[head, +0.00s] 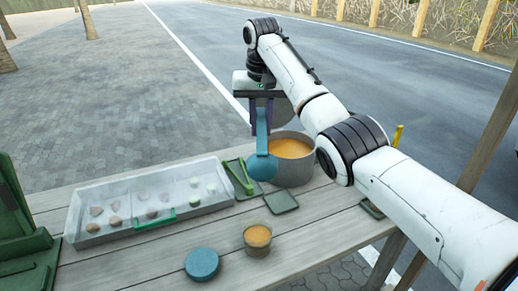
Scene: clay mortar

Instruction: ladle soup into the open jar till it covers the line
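My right gripper (262,110) is shut on the upright handle of a blue ladle (262,166). The ladle's bowl hangs at the left side of the grey pot (296,176) and overlaps its rim in the head view; I cannot tell how far apart they are. Orange soup (290,148) shows in the pot. The open jar (257,249) stands near the table's front with orange soup inside; its line cannot be made out. A round blue lid (202,264) lies to the left of the jar. My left gripper is not in view.
A long pale tray (85,240) holds several stone-like pieces, with a green handled item (155,222) at its front. Small green trays (281,201) lie near the pot. A green crate-like object (30,245) stands at the left. The table (130,268) is bare at front left.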

